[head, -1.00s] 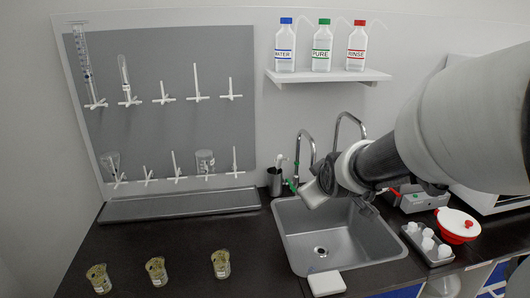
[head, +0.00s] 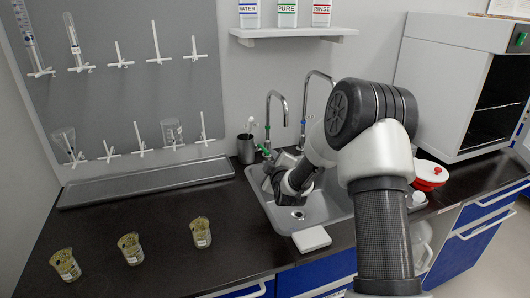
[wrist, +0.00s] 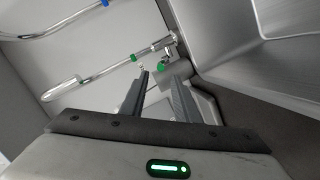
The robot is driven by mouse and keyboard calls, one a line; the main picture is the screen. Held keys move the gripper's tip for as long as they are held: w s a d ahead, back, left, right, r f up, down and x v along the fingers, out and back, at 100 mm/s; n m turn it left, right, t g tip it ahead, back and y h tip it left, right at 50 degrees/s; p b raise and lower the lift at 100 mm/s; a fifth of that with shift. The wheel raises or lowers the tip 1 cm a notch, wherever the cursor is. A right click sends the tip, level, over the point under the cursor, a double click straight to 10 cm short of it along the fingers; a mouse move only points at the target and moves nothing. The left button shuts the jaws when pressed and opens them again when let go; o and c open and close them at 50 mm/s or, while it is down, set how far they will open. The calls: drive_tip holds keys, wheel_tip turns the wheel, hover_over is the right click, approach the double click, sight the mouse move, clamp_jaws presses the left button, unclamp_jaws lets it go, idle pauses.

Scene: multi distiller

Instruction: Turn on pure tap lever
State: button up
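The tap with the green ring (head: 268,108) arches over the sink's back left corner in the head view. Its green lever (head: 264,149) shows near its base. In the wrist view the same tap (wrist: 90,67) lies sideways, with its green lever (wrist: 160,67) just beyond my fingertips. My gripper (wrist: 160,77) is open, with a gap between its two fingers and nothing seen held. In the head view my gripper (head: 272,170) is low over the sink's left back side, close to the lever. Whether a finger touches the lever I cannot tell.
A second tap with a blue ring (head: 305,105) stands to the right. The sink (head: 292,213) is below my arm. A dark holder (head: 246,149) stands left of the green tap. A white block (head: 311,239) lies at the sink's front. Several beakers (head: 201,232) stand on the left counter.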

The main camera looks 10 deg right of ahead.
sight(266, 153)
drive_tip(key=x, duration=1)
drive_tip(key=shift+w+f, duration=0.1)
drive_tip(key=shift+w, duration=0.05)
clamp_jaws()
